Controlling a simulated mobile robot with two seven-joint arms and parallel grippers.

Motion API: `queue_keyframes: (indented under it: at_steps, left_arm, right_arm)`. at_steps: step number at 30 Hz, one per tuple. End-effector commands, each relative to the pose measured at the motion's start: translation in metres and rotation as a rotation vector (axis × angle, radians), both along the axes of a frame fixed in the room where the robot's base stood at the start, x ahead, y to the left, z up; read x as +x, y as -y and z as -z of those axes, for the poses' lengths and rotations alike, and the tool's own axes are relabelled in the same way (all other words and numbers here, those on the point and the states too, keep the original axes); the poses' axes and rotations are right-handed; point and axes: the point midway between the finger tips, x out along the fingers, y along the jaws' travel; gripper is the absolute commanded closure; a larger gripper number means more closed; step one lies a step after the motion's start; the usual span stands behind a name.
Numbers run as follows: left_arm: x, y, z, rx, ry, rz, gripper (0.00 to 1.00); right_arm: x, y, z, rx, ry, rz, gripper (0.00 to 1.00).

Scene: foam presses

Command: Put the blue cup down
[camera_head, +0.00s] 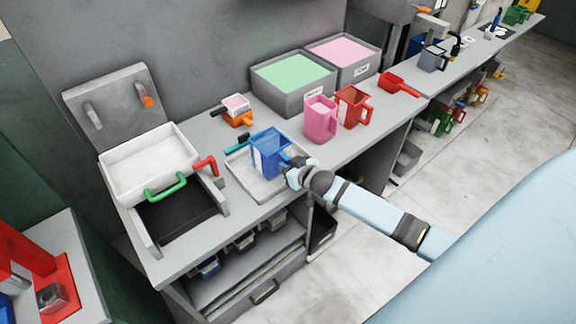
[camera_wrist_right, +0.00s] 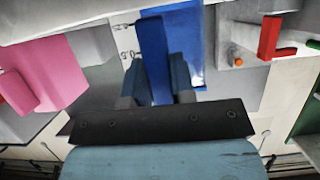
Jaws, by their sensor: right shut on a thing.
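The blue cup (camera_head: 266,156) is upright over the light grey flat tray (camera_head: 242,172) on the bench in the head view. I cannot tell whether its base touches the tray. My right gripper (camera_head: 294,170) is at the cup's right side, shut on its handle. In the right wrist view, the blue handle (camera_wrist_right: 153,55) stands between the two fingers of my right gripper (camera_wrist_right: 157,85), with the blue cup body (camera_wrist_right: 187,40) beyond. My left gripper is not in view.
A pink jug (camera_head: 320,121) and a red jug (camera_head: 352,105) stand right of the blue cup. A white tray with green and red handles (camera_head: 148,165) is on the left. Bins of green foam (camera_head: 290,72) and pink foam (camera_head: 343,50) stand behind.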

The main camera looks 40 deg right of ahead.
Motion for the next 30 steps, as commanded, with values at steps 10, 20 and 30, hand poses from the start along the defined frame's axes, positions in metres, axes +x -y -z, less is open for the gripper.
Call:
queue_keyframes:
  at_steps: [10,20,30]
  left_arm:
    - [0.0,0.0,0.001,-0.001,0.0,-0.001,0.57]
    - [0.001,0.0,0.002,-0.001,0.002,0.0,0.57]
    - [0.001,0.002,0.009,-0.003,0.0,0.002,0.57]
  right_arm:
    - [0.0,0.0,0.001,0.0,0.0,0.0,0.51]
    - [-0.025,0.002,-0.009,0.0,-0.002,-0.001,0.51]
    - [-0.089,0.007,-0.037,0.0,-0.001,-0.001,0.51]
